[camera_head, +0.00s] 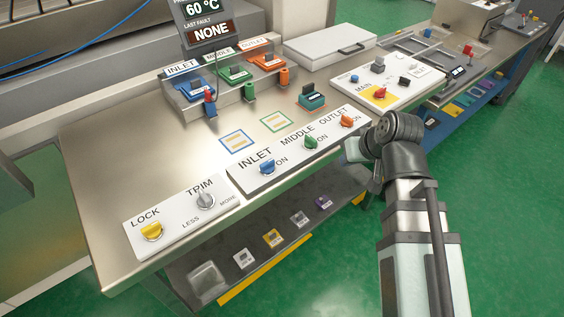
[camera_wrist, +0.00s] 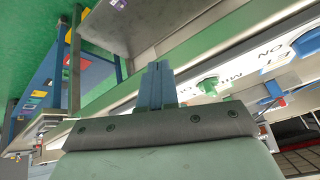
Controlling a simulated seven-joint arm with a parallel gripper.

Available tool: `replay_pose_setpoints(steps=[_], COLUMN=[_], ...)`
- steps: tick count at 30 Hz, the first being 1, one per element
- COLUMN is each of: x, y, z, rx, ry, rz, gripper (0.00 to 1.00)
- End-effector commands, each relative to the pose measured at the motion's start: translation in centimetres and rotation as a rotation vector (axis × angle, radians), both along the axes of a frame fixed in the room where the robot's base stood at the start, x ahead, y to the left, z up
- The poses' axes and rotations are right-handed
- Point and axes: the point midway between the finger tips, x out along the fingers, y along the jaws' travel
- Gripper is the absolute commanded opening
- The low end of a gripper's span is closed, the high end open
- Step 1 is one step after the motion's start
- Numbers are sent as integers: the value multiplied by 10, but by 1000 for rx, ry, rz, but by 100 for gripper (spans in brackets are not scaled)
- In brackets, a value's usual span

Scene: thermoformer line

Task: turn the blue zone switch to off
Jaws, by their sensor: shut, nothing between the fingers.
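The blue zone switch (camera_head: 267,166) is a knob below the word INLET on the white zone panel (camera_head: 240,180), left of the green and orange knobs. An ON label is beside it; I cannot tell exactly which way it points. It also shows at the right edge of the wrist view (camera_wrist: 307,43), partly cut off. My gripper (camera_wrist: 158,72) is shut and empty, its two blue-grey fingers together. It is apart from the blue switch. In the head view the hand is near the panel's right end, with the fingertips not clearly visible.
The green MIDDLE knob (camera_head: 311,142) and orange OUTLET knob (camera_head: 347,120) stand between the hand and the blue switch. The panel with the yellow LOCK knob (camera_head: 151,231) and grey TRIM knob (camera_head: 206,199) is at the left. Lever units (camera_head: 197,89) stand behind. A lower shelf (camera_head: 200,258) runs below.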

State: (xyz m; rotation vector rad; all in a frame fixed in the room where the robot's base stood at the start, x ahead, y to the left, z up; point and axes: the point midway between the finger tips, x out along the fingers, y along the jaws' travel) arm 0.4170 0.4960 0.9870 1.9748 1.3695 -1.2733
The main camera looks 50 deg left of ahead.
Motion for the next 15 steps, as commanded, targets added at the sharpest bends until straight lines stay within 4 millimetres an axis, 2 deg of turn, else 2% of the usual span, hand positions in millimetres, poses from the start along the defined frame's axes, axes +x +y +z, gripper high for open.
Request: replay_pose_setpoints(steps=[1,3,9,12,15], x=[-7,-16,-38,-49,-60], y=[5,9,12,12,12], z=[17,36,82,94,95], rx=[18,36,82,93,101], ry=[-16,-36,-106,-141,-168], rz=[46,116,347,484,626], gripper=[0,0,0,0,0])
